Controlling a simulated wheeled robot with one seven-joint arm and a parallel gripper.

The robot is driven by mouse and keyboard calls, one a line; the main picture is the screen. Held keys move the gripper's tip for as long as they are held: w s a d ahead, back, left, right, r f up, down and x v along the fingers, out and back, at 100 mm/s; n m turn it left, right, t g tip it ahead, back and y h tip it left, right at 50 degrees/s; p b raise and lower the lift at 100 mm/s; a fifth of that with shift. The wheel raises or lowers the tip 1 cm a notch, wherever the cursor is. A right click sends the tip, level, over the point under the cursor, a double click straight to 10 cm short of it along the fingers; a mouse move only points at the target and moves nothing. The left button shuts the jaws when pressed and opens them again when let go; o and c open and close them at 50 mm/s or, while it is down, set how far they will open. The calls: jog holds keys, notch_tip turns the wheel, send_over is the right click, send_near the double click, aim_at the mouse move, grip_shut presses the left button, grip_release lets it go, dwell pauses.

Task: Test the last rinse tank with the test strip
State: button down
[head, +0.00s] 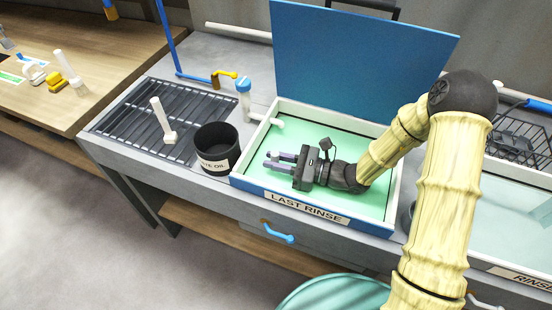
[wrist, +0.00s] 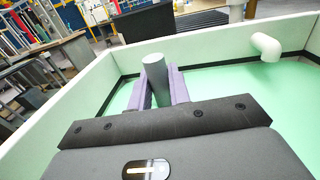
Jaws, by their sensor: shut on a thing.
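The last rinse tank (head: 294,206) is a blue-fronted tray with white walls, labelled LAST RINSE, and a pale green surface inside. Its blue lid (head: 350,60) stands raised at the back. My gripper (head: 272,160) is low inside the tank, towards its left end, pointing left. In the wrist view its purple-grey fingers (wrist: 160,85) are shut on a grey cylinder (wrist: 155,72), which stands up between them. I cannot tell whether this is the test strip or its holder; its lower end is hidden. Contact with the green surface cannot be told.
A black pot labelled as oil (head: 217,148) stands left of the tank. A blue-capped clear container (head: 243,86) is behind it. A white pipe end (wrist: 265,46) juts into the tank.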

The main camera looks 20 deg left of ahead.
jog(key=shift+f+b, duration=0.45)
jog(key=shift+f, duration=0.4)
jog(key=shift+a, duration=0.15)
jog(key=shift+a, duration=0.35)
jog(key=shift+d, duration=0.1)
jog(key=shift+d+p, duration=0.35)
jog(key=shift+d, duration=0.05)
dwell(0.4)
jog(key=shift+r, duration=0.15)
